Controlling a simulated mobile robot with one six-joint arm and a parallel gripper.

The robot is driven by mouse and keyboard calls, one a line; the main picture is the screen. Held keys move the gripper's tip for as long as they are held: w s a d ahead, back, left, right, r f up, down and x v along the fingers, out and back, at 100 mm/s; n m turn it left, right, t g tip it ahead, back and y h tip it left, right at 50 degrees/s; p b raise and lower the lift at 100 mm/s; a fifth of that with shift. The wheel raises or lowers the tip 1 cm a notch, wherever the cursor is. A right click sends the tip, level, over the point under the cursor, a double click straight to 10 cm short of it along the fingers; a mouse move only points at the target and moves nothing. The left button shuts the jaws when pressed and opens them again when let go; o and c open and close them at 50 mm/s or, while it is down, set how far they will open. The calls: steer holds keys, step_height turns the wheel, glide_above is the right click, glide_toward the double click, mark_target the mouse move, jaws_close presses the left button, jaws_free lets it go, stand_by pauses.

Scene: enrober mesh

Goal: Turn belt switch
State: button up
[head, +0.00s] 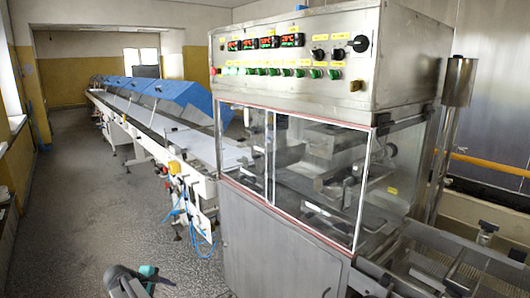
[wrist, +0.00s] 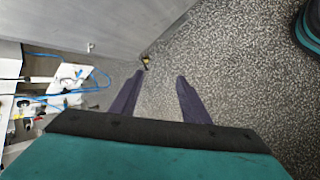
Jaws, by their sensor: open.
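The steel control panel (head: 290,50) sits on top of the enrober in the head view. Part of my arm shows low in the head view, well below and left of the panel. No switch shows in the wrist view.
Below the panel are clear windows (head: 320,170) with a red-edged frame. A long conveyor (head: 150,120) with blue covers runs back at the left. Blue hoses (head: 198,225) hang near its end. Open floor (head: 75,215) lies at the left.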

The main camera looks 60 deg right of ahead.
steer(key=w+d+r+h, duration=0.15)
steer(key=d+r, duration=0.45)
steer(key=r, duration=0.7)
steer(key=d+r+h, duration=0.2)
steer(key=d+r, duration=0.5)
steer(key=r, duration=0.6)
steer(key=w+d+r+h, duration=0.15)
steer(key=d+r, duration=0.45)
steer(key=r, duration=0.7)
steer(key=s+d+r+m+g+h, duration=0.15)
steer(key=s+r, duration=0.25)
steer(key=r, duration=0.6)
steer(key=s+d+r+g+h, duration=0.1)
steer(key=s+d+r+h, duration=0.2)
steer(key=r, duration=0.8)
steer(key=m+g, duration=0.1)
steer(key=g, duration=0.2)
glide_toward(270, 72)
steer(key=v, duration=0.6)
steer(key=shift+d+b, duration=0.1)
steer(key=shift+b, duration=0.35)
steer(key=shift+d, duration=0.1)
steer(key=p+x, duration=0.2)
steer(key=x, duration=1.1)
steer(key=shift+d+p, duration=0.25)
steer(key=shift+p, duration=0.1)
